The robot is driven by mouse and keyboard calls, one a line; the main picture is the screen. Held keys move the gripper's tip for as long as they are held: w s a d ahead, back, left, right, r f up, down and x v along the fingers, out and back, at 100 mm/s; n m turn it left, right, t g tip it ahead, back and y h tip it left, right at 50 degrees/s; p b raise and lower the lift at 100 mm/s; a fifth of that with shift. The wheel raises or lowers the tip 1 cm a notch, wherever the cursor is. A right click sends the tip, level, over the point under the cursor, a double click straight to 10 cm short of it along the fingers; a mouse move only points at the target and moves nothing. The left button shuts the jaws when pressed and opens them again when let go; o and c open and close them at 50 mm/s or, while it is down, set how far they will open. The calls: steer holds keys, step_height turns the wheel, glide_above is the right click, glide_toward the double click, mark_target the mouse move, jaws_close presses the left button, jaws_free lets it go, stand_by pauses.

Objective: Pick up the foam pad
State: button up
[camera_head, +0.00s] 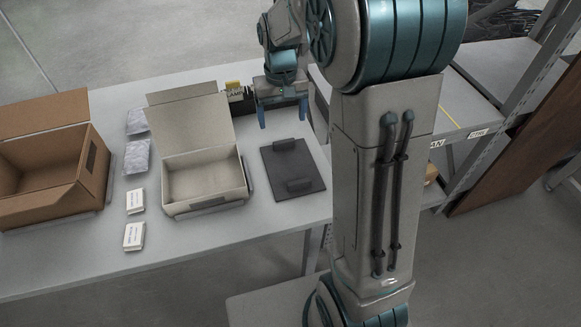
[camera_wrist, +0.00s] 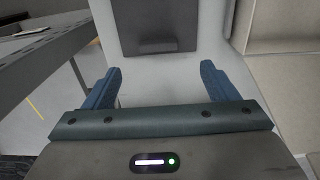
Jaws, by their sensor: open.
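A dark grey flat pad (camera_head: 300,160) with two raised blocks lies on the table, right of the open cream box; I take it as the foam pad. In the wrist view the pad (camera_wrist: 158,18) shows at the top, cut off by the frame edge, with one block near its lower edge. My gripper (camera_head: 283,122) is above the table by the pad's far edge, fingers pointing down. In the wrist view my gripper (camera_wrist: 160,68) is open, with nothing between its blue fingers, and the pad lies beyond the fingertips, apart from them.
The cream box (camera_head: 205,180) stands close left of the pad. Further left are padded pouches (camera_head: 136,157), small white packs (camera_head: 134,236) and an open brown carton (camera_head: 45,185). A dark item with a yellow label (camera_head: 236,91) stands behind the box. Shelving (camera_head: 500,75) is at right.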

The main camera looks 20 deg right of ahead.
mark_target(284, 142)
steer(key=f, duration=0.4)
steer(key=f+b, duration=0.1)
steer(key=f, duration=0.3)
steer(key=shift+s+d+f, duration=0.15)
steer(key=shift+s+f, duration=0.05)
steer(key=shift+f, duration=0.1)
steer(key=c, duration=1.1)
